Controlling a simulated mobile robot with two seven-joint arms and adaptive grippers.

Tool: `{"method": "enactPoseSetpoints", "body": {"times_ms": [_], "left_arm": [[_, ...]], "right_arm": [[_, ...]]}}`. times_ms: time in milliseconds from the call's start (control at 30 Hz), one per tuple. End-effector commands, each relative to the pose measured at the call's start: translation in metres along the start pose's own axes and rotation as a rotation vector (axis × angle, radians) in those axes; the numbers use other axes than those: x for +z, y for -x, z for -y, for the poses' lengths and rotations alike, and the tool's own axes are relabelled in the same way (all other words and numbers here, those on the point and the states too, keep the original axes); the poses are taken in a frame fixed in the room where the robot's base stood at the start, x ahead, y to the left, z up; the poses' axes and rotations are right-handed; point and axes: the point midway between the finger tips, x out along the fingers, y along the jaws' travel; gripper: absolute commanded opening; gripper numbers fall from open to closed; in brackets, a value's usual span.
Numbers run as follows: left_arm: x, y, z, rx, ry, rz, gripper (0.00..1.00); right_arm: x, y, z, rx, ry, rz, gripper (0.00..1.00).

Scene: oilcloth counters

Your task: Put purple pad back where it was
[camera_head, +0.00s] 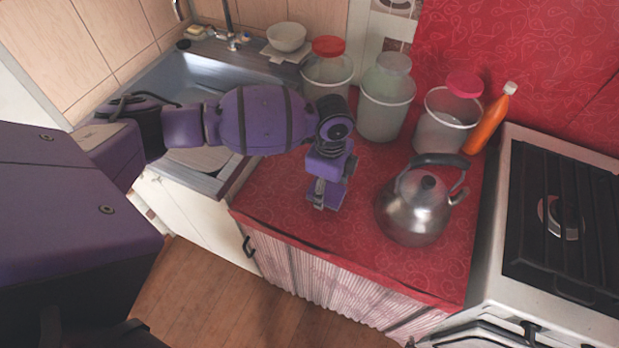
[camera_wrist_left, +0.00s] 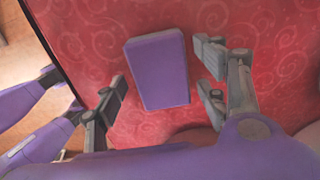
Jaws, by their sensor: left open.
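The purple pad (camera_wrist_left: 158,70) is a flat rectangular block on the red oilcloth counter (camera_head: 275,205). In the wrist view it lies between the two spread fingers of my left gripper (camera_wrist_left: 163,76), with red cloth showing on both sides of it. In the head view my left gripper (camera_head: 325,186) points down over the pad near the counter's front edge and partly hides it. The gripper is open and holds nothing. Whether the fingertips are beside the pad or just above it, I cannot tell. My right gripper is out of view.
A steel kettle (camera_head: 413,212) stands close to the right of my left gripper. Behind are several pale canisters (camera_head: 386,110) and an orange bottle (camera_head: 488,124). The sink (camera_head: 196,75) is at left, the stove (camera_head: 550,240) at right. Counter left of the gripper is clear.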

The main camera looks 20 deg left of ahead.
Motion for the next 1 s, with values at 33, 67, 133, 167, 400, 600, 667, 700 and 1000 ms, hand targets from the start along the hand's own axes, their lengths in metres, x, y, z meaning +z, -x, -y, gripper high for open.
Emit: {"method": "enactPoseSetpoints", "body": {"times_ms": [33, 67, 133, 167, 400, 600, 667, 700, 1000], "left_arm": [[0.000, 0.014, 0.003, -0.009, -0.001, 0.001, 0.66], [0.000, 0.020, 0.004, -0.011, -0.002, 0.001, 0.66], [0.000, 0.037, 0.004, -0.011, -0.002, 0.001, 0.66], [0.000, 0.044, 0.004, -0.012, -0.003, 0.000, 0.66], [-0.001, 0.091, 0.003, -0.009, -0.003, 0.001, 0.66], [0.000, 0.109, 0.002, -0.005, -0.002, 0.001, 0.66], [0.000, 0.111, 0.002, -0.005, -0.002, 0.002, 0.66], [0.000, 0.111, 0.002, -0.005, -0.002, 0.002, 0.66], [0.000, 0.111, 0.002, -0.004, -0.002, 0.001, 0.66]], "right_arm": [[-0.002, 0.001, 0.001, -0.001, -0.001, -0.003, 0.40], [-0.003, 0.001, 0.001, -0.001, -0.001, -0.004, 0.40], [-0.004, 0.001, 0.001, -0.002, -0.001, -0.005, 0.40], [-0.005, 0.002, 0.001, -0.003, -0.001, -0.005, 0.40], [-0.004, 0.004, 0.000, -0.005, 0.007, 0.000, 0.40], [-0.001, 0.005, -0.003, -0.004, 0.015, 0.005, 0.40], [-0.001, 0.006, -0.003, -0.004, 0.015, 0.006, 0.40], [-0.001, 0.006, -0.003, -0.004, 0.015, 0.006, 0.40], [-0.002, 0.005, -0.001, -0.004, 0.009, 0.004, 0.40]]}}
